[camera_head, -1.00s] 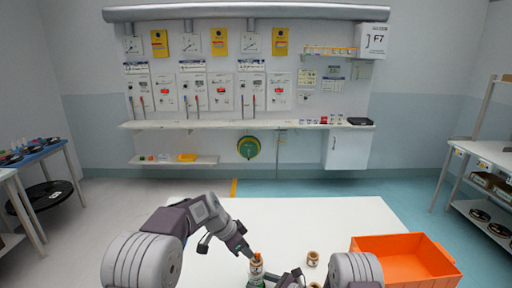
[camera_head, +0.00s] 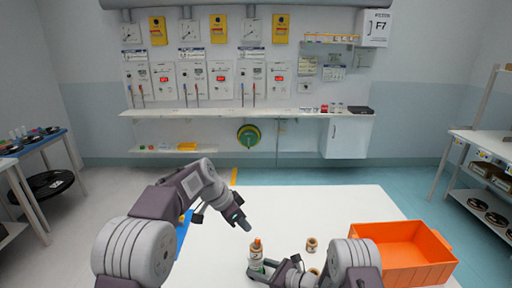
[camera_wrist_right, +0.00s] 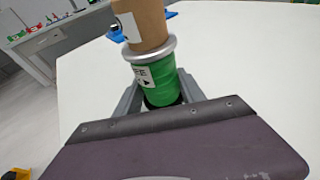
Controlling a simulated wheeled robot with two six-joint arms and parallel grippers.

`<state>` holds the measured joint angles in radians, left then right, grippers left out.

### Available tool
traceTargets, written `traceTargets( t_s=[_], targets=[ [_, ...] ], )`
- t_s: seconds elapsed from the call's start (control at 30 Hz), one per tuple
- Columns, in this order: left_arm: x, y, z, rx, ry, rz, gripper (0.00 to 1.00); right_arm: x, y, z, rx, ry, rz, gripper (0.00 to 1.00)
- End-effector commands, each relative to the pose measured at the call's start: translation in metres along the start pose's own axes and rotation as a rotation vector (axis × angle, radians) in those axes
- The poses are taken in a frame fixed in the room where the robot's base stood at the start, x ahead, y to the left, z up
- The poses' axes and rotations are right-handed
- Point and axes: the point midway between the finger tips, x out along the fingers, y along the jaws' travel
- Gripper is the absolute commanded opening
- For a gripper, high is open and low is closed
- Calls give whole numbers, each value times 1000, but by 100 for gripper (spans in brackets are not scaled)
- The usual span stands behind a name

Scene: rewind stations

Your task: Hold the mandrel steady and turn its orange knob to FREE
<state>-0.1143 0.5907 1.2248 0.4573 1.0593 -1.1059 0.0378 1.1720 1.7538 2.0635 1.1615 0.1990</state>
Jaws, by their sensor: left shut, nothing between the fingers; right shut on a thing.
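The mandrel stands upright on the white table in the head view. It has an orange knob (camera_head: 257,241) on top, a brown core (camera_head: 256,252) below it and a green lower body. In the right wrist view the green body (camera_wrist_right: 163,88) carries a white label, only partly readable, under a silver flange (camera_wrist_right: 150,50); the knob is out of that view. My right gripper (camera_head: 260,271) is shut on the green body, a finger on each side. My left gripper (camera_head: 246,227) is shut and empty, above and left of the knob, apart from it.
Brown cores (camera_head: 311,244) stand right of the mandrel, one partly hidden by my right arm. An orange crate (camera_head: 440,270) sits at the table's right. A blue item (camera_head: 183,232) lies behind my left arm. The table's (camera_head: 340,208) far part is clear.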

Motion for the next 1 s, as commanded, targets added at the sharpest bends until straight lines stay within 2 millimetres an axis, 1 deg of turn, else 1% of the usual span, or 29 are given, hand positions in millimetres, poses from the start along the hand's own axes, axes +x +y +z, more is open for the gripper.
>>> traceTargets(
  t_s=[0.13,0.17,0.2,0.23,0.53,0.63,0.67,0.77,0.9,1.0],
  targets=[
    [0,0,0,0,0,0,0,0,0,0,0,0,0,24],
    [0,0,0,0,0,0,0,0,0,0,0,0,0,52],
    [0,0,0,0,0,0,0,0,0,0,0,0,0,63],
    [0,0,0,0,0,0,0,0,0,0,0,0,0,72],
    [0,0,0,0,0,0,0,0,0,0,0,0,0,72],
    [0,0,0,0,0,0,0,-8,-1,0,1,0,-2,72],
    [0,0,0,0,0,0,0,-14,-1,0,1,0,-2,72],
    [0,0,0,0,0,0,0,-38,-2,0,3,0,-5,72],
    [0,0,0,0,0,0,0,-75,-2,0,3,0,-6,72],
    [0,0,0,0,0,0,0,-96,-2,0,1,-1,-5,72]
  ],
)
